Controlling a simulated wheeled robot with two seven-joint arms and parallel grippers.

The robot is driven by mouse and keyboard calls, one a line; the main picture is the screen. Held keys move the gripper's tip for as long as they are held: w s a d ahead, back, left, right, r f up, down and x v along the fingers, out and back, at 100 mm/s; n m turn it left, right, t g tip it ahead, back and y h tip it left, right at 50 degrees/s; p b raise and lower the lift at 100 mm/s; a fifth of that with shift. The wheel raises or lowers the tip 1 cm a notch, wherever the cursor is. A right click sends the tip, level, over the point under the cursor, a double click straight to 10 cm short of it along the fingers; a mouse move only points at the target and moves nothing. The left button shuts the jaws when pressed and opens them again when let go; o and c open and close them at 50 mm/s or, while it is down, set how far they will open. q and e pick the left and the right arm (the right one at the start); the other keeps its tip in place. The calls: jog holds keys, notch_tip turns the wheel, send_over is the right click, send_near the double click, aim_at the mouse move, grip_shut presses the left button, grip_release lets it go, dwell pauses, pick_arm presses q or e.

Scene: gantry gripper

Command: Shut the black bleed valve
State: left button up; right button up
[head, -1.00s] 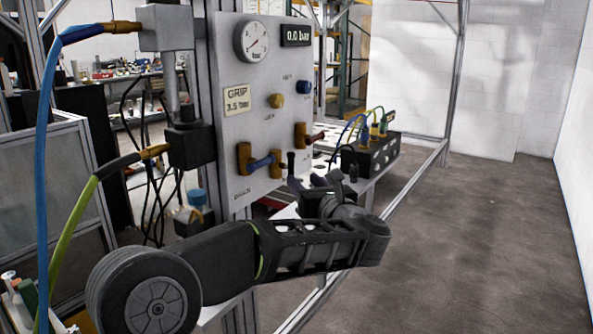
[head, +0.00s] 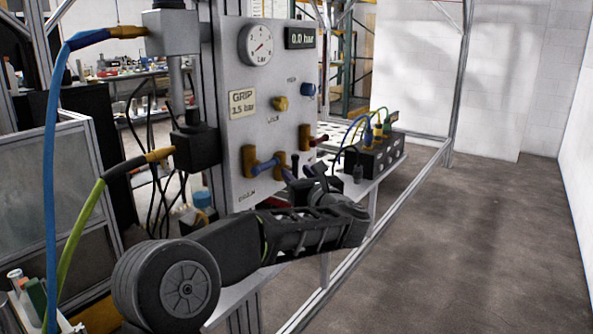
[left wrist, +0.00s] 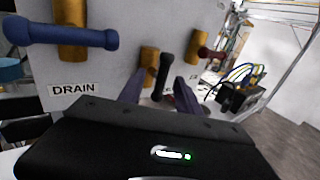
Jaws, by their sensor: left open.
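The black bleed valve's handle (left wrist: 165,76) stands steep, slightly tilted, in front of its brass body (left wrist: 148,60) in the left wrist view. In the head view the black handle (head: 295,162) is small and partly hidden near my gripper. My left gripper (head: 305,184) is open, just in front of the lower panel. In the left wrist view its two dark fingers (left wrist: 160,88) show on either side of the black handle. I cannot tell whether they touch it. My right gripper is not in view.
The blue-handled valve (left wrist: 62,34) sits left, above the DRAIN label (left wrist: 73,89). A red-handled valve (head: 318,141) sits right. A black box with cables (head: 375,158) stands right on a shelf.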

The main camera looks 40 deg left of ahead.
pick_arm(q)
jog(key=shift+w+a, duration=0.3)
jog(key=shift+a, duration=0.15)
jog(key=shift+c, duration=0.2)
grip_shut()
